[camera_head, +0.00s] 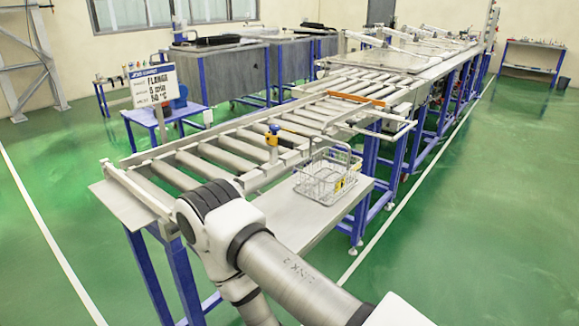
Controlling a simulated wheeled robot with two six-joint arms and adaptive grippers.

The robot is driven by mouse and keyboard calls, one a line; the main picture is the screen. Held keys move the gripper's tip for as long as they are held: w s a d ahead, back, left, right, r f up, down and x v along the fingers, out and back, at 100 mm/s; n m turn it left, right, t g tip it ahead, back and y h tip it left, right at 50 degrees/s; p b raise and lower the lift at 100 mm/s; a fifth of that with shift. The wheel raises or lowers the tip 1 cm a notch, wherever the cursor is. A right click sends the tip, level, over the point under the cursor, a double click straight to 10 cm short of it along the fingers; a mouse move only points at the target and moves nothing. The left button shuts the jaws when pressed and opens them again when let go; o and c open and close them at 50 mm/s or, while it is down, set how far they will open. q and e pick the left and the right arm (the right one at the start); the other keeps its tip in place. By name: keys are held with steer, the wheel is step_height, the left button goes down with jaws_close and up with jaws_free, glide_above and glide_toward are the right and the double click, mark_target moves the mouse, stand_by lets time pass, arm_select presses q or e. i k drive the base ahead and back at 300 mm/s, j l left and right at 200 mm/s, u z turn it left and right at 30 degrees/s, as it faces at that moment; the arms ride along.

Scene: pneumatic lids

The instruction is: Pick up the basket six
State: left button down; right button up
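A wire basket (318,180) stands on the grey side shelf beside the roller conveyor, right of the picture's middle. It has a raised handle and a small yellow tag on its front right. The number on the tag is too small to read. No gripper holds the basket, and it looks empty. One of my arms reaches in from the lower right, with its bent joint left of and nearer than the basket. Neither of my grippers shows in this view.
The grey side shelf (291,216) is bare in front of the basket. The roller conveyor (212,166) runs behind it, with a yellow and blue device (272,136) at its edge. A sign (153,86) stands at left. Green floor is open at right.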

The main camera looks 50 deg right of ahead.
mark_target(317, 157)
steer(key=z, duration=1.8)
steer(key=i+l+u, duration=0.15)
steer(key=l, duration=0.45)
steer(key=i+l+u, duration=0.15)
steer(key=l, duration=0.45)
steer(key=i+l+u, duration=0.15)
steer(key=l, duration=0.5)
steer(key=l+u, duration=0.1)
steer(key=l, duration=0.5)
